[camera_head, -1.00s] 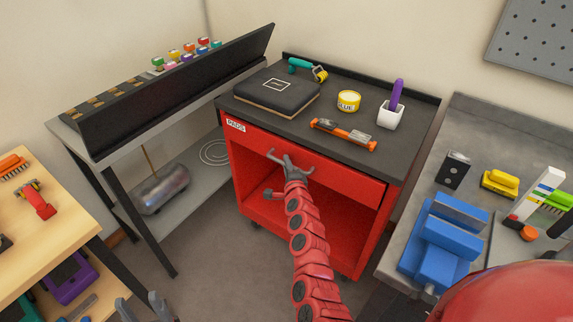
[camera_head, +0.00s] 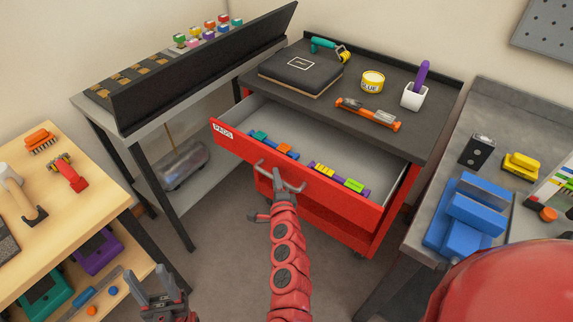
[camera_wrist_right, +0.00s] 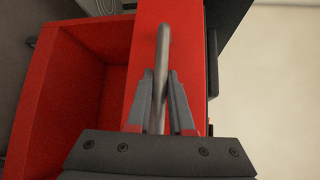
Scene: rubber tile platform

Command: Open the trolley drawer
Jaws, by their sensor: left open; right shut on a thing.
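The red trolley (camera_head: 345,232) has a dark top and a drawer (camera_head: 345,200) with a "PADS" label at its left end. The drawer stands well open, its grey inside showing several coloured pads. My right gripper (camera_head: 279,177) is at the drawer front, shut on the drawer handle. In the right wrist view the grey bar of the handle (camera_wrist_right: 163,55) runs between the two fingers (camera_wrist_right: 160,100). My left gripper (camera_head: 160,296) is open and empty at the bottom left, apart from the trolley.
A wooden bench (camera_head: 75,215) is left, a grey bench with a blue vise (camera_head: 466,215) right. Bare floor lies in front.

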